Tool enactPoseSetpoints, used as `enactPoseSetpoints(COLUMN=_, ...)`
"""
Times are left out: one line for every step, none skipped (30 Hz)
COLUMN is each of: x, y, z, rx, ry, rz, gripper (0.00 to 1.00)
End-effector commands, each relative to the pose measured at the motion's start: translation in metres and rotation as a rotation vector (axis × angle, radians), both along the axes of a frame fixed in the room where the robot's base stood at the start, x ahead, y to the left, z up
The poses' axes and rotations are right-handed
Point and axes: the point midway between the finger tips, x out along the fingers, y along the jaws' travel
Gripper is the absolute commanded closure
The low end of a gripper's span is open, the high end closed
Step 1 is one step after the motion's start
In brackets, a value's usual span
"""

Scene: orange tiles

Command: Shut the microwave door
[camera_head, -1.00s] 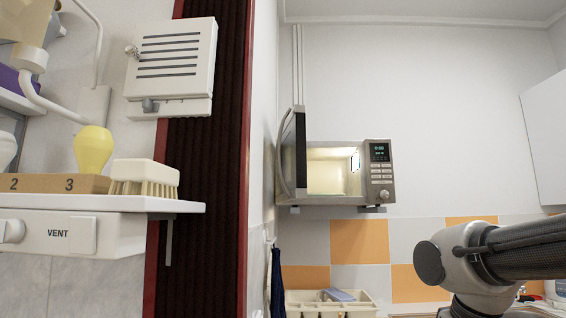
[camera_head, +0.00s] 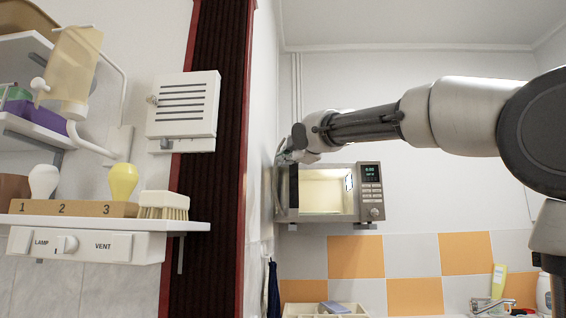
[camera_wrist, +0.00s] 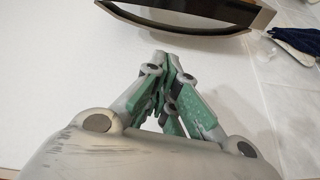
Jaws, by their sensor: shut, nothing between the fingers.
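The microwave (camera_head: 368,207) is on the wall in the head view, its lit inside showing through the open front. Its door (camera_head: 281,200) stands open on the left side, seen nearly edge-on close to the left wall. My gripper (camera_head: 283,158) is at the door's upper part, small and partly overlapping it; whether it touches cannot be told. In the wrist view my gripper (camera_wrist: 165,68) is shut and empty, with green finger pads together. The dark door edge and curved handle (camera_wrist: 185,28) lie beyond the fingertips at the top.
The left wall with its dark red-edged column (camera_head: 215,170) is close beside the door. A shelf with a brush (camera_head: 163,206) and bulbs juts out at left. A tray (camera_head: 300,311) lies below the microwave. My arm spans the space above and right of it.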

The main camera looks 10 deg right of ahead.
Motion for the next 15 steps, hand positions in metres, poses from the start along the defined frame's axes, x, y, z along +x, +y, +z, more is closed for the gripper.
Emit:
enactPoseSetpoints(x=0.002, y=0.002, z=0.001, rx=-0.052, ry=-0.026, rz=0.008, gripper=1.0)
enactPoseSetpoints(x=0.002, y=0.003, z=0.002, rx=-0.079, ry=-0.04, rz=0.01, gripper=1.0)
enactPoseSetpoints(x=0.002, y=0.004, z=0.004, rx=-0.104, ry=-0.055, rz=0.013, gripper=1.0)
enactPoseSetpoints(x=0.002, y=0.004, z=0.004, rx=-0.117, ry=-0.059, rz=0.014, gripper=1.0)
enactPoseSetpoints(x=0.004, y=0.004, z=0.005, rx=-0.126, ry=-0.061, rz=0.014, gripper=1.0)
enactPoseSetpoints(x=0.006, y=0.004, z=0.004, rx=-0.131, ry=-0.061, rz=0.013, gripper=1.0)
enactPoseSetpoints(x=0.009, y=0.005, z=0.004, rx=-0.133, ry=-0.061, rz=0.014, gripper=1.0)
enactPoseSetpoints(x=0.013, y=0.006, z=0.003, rx=-0.134, ry=-0.059, rz=0.013, gripper=1.0)
enactPoseSetpoints(x=0.018, y=0.007, z=0.003, rx=-0.134, ry=-0.059, rz=0.013, gripper=1.0)
enactPoseSetpoints(x=0.023, y=0.008, z=0.003, rx=-0.134, ry=-0.058, rz=0.013, gripper=1.0)
enactPoseSetpoints(x=0.029, y=0.01, z=0.002, rx=-0.133, ry=-0.057, rz=0.012, gripper=1.0)
enactPoseSetpoints(x=0.037, y=0.011, z=0.003, rx=-0.132, ry=-0.058, rz=0.012, gripper=1.0)
enactPoseSetpoints(x=0.043, y=0.013, z=0.002, rx=-0.131, ry=-0.057, rz=0.012, gripper=1.0)
enactPoseSetpoints(x=0.049, y=0.015, z=0.003, rx=-0.13, ry=-0.057, rz=0.012, gripper=1.0)
enactPoseSetpoints(x=0.058, y=0.017, z=0.002, rx=-0.13, ry=-0.056, rz=0.012, gripper=1.0)
